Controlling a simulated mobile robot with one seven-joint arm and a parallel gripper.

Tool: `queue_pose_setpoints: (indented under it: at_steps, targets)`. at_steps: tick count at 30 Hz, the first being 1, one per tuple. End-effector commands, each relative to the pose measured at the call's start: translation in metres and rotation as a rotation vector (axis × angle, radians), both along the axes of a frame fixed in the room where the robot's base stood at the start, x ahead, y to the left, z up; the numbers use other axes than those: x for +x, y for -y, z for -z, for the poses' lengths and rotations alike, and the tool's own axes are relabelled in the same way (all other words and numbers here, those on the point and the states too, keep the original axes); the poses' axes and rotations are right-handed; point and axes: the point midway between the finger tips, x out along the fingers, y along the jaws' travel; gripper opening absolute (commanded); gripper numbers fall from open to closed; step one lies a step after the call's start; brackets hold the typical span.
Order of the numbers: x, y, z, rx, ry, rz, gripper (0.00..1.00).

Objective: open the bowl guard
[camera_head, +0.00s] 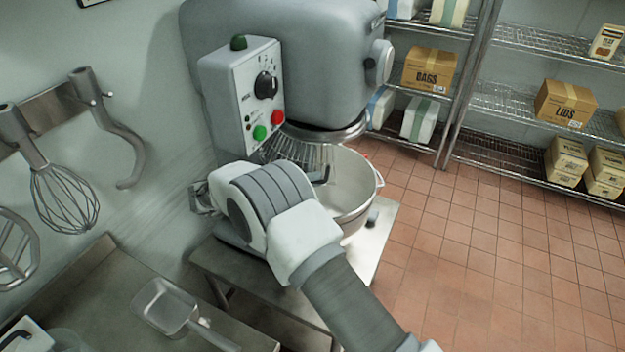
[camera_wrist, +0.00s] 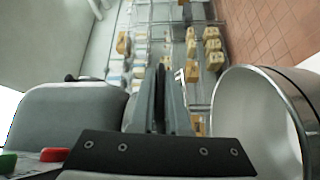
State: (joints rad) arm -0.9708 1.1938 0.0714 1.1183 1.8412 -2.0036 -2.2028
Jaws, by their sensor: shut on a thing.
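The planetary mixer (camera_head: 300,60) stands against the wall with its control box facing me. Its wire bowl guard (camera_head: 290,150) hangs under the mixer head, above the steel bowl (camera_head: 350,190). The guard is partly hidden by my wrist. A short dark handle piece (camera_head: 321,176) shows at the guard's lower right, beside my wrist. In the wrist view my gripper's fingers (camera_wrist: 167,85) are close together between the mixer head (camera_wrist: 70,110) and the bowl (camera_wrist: 255,120). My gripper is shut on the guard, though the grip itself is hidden.
The control box has a green button (camera_head: 260,132) and a red button (camera_head: 277,117). A whisk (camera_head: 65,195) and a hook hang on the left wall. A scoop (camera_head: 163,305) lies on the steel table. Shelves with boxes stand behind; the tiled floor at right is clear.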

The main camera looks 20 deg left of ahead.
Motion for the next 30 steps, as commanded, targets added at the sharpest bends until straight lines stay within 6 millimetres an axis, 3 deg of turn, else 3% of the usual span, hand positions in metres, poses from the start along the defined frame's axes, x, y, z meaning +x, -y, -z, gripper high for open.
queue_pose_setpoints:
  at_steps: [16, 17, 21, 30]
  targets:
    - [-0.0001, -0.0026, -0.0025, 0.000, 0.006, 0.004, 0.00]
    - [-0.0001, -0.0026, -0.0025, 0.000, 0.006, 0.004, 0.15]
    - [-0.0004, -0.0024, -0.0018, 0.000, 0.003, 0.005, 0.41]
    - [-0.0011, -0.0025, -0.0006, -0.001, 0.002, 0.005, 0.43]
